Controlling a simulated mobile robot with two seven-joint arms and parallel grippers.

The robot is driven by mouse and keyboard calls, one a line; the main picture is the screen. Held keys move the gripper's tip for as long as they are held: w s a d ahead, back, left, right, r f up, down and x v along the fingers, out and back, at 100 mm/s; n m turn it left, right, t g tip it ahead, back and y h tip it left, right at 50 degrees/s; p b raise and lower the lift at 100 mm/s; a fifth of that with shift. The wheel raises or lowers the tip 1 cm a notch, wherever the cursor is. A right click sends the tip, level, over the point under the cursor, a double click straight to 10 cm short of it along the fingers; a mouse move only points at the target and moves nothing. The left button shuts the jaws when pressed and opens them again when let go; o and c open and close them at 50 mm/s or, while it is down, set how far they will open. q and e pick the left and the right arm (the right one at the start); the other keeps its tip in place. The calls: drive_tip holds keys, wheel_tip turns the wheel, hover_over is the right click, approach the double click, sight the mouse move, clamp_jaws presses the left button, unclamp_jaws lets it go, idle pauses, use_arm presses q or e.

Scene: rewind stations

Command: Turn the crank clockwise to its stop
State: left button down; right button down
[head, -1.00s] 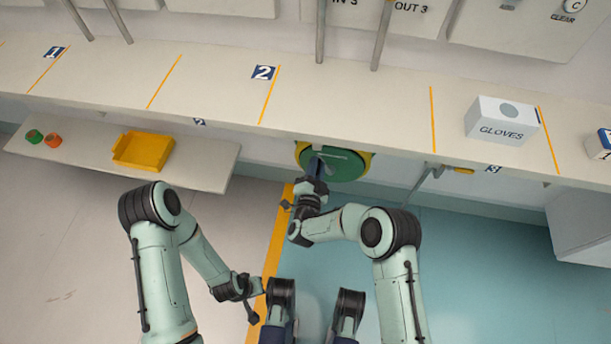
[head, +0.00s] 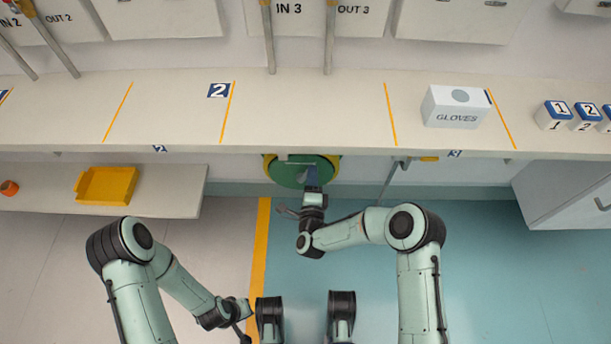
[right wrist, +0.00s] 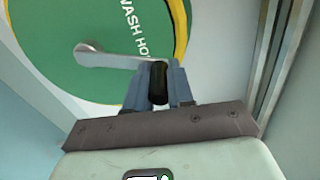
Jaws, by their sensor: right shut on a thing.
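A green reel disc (head: 287,174) with a yellow rim is mounted under the bench edge; in the right wrist view its green face (right wrist: 60,75) bears white lettering "WASH HO…". A grey crank arm (right wrist: 110,58) runs from near the disc's middle to a black handle (right wrist: 158,82). My right gripper (right wrist: 159,88) is shut on this handle, with one blue finger on each side. In the head view, my right gripper (head: 312,185) is at the lower right of the disc and covers much of the crank. My left gripper (head: 240,314) hangs low, away from the reel; its jaws are unclear.
The bench (head: 300,115) runs above the reel, with a GLOVES box (head: 457,107) and numbered blocks (head: 553,115) on it. A lower shelf (head: 170,190) at left holds a yellow tray (head: 106,186). A metal rod (head: 392,178) hangs right of the reel. The floor in front is clear.

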use_arm(q)
drive_tip(key=shift+s+a+f, duration=0.1)
drive_tip(key=shift+s+f, duration=0.2)
drive_tip(key=shift+s, duration=0.1)
use_arm(e)
drive_tip(key=shift+w+d+f+m, duration=0.1)
drive_tip(key=shift+d+f+m, duration=0.05)
drive_tip(key=shift+d+m, duration=0.55)
drive_tip(key=c, duration=1)
unclamp_jaws()
drive_tip(key=shift+a+f, duration=0.1)
use_arm(q)
drive_tip(key=w+d+r+t+p, duration=0.1)
drive_tip(key=w+r+t+p, duration=0.1)
drive_tip(key=w+r, duration=0.3)
drive_tip(key=shift+w+r+p, duration=0.3)
drive_tip(key=shift+w+p, duration=0.15)
drive_tip(key=shift+w, duration=0.25)
use_arm(e)
drive_tip(key=s, duration=1.3)
drive_tip(key=shift+s+a, duration=0.2)
drive_tip(key=shift+f, duration=0.1)
